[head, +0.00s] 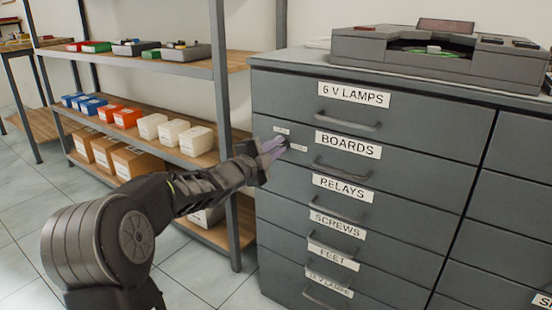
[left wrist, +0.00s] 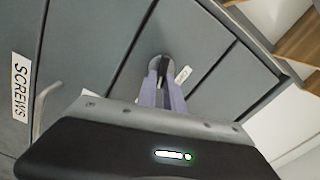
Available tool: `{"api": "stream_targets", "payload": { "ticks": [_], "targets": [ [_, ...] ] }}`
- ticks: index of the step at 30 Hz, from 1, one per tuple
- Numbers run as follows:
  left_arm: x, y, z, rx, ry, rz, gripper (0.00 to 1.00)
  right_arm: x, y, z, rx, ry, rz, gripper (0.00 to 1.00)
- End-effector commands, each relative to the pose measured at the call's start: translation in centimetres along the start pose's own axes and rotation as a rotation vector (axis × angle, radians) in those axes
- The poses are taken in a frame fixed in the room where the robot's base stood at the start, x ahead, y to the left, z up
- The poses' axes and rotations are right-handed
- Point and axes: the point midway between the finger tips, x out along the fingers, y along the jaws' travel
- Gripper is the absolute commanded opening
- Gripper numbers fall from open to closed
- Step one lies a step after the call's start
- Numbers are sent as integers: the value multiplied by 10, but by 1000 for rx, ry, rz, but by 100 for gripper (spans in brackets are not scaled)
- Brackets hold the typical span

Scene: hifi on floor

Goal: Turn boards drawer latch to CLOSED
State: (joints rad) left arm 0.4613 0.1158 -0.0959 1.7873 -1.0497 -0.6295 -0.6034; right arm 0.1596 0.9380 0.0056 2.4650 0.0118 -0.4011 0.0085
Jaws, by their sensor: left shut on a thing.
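The boards drawer (head: 398,167) is the second drawer down in the grey cabinet, with a BOARDS label (head: 348,145) and a bar handle. Its latch sits at the drawer's left end, between two small labels in the head view. My left gripper (head: 273,147) reaches it from the left. In the left wrist view the latch (left wrist: 160,66) is a round grey disc with a dark bar, and the purple fingers of my left gripper (left wrist: 162,88) are shut on that bar. The small label text is too small to read. My right gripper is not in view.
Other drawers, such as RELAYS (head: 343,188) and 6 V LAMPS (head: 354,94), have protruding handles. A grey device (head: 400,50) stands on the cabinet top. A shelf rack (head: 222,90) with several boxes stands close behind my left arm. Tiled floor lies at the left.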

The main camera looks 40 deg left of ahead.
Motion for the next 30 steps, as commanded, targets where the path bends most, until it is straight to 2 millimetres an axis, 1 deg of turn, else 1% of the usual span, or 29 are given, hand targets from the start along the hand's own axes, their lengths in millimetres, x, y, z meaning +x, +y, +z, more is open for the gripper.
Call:
{"api": "stream_targets", "payload": {
  "ticks": [1,3,12,19,30],
  "targets": [
    [0,6,1,41,2,-1,0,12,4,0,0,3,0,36],
    [0,6,2,102,0,-1,0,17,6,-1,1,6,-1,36],
    [0,6,1,295,1,0,0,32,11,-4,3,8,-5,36],
    [0,5,1,355,1,1,0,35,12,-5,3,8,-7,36],
    [0,5,1,364,0,2,0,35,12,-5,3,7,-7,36]
  ]
}}
